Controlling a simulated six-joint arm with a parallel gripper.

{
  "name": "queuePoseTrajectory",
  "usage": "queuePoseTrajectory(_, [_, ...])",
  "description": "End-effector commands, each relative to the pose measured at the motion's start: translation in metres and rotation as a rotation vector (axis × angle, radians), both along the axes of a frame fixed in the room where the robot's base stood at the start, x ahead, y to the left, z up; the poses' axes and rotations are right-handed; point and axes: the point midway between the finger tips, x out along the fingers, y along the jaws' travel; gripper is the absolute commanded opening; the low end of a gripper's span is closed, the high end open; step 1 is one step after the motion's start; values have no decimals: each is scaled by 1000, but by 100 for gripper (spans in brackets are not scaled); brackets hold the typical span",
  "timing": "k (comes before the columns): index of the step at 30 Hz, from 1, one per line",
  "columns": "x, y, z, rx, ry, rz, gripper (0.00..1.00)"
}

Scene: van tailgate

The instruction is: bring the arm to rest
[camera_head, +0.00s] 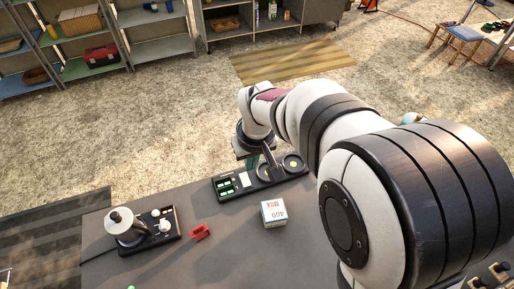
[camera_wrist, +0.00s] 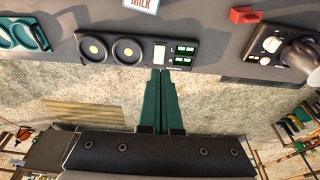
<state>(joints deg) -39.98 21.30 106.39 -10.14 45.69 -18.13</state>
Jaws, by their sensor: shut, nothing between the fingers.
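My gripper shows in the wrist view (camera_wrist: 161,72) as two long green fingers pressed together along their length, with nothing between them. In the head view my gripper (camera_head: 252,162) is partly hidden by my own wrist, beyond the far edge of the grey tabletop (camera_head: 190,262). A black panel (camera_head: 232,194) with two round dials and small green-lit displays lies along that edge. In the wrist view the fingertips appear just beside the panel (camera_wrist: 140,48); I cannot tell whether they touch it.
A white milk carton (camera_head: 273,212) stands near the panel. A red object (camera_head: 200,232) and a black device with a white-topped lamp-like part (camera_head: 123,222) are at left. A teal double-ring item (camera_wrist: 20,35) shows in the wrist view. Open floor (camera_head: 150,140) and shelves (camera_head: 95,55) lie beyond.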

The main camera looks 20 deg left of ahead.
Motion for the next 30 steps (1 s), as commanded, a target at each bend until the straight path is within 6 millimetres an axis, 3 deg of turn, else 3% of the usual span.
queuePoseTrajectory(13, [0, -7, 3, 1, 3, -21, 0])
queuePoseTrajectory(14, [0, -16, 7, 1, 11, -50, 0])
queuePoseTrajectory(17, [-14, -80, 33, 6, 64, -263, 0])
queuePoseTrajectory(19, [-43, -139, 51, 15, 125, -484, 0])
queuePoseTrajectory(22, [-102, -202, 64, 39, 219, -806, 0])
queuePoseTrajectory(24, [-143, -228, 64, 59, 277, -999, 0])
queuePoseTrajectory(27, [-182, -241, 59, 79, 336, -1176, 0])
queuePoseTrajectory(30, [-197, -244, 56, 87, 360, -1244, 0])
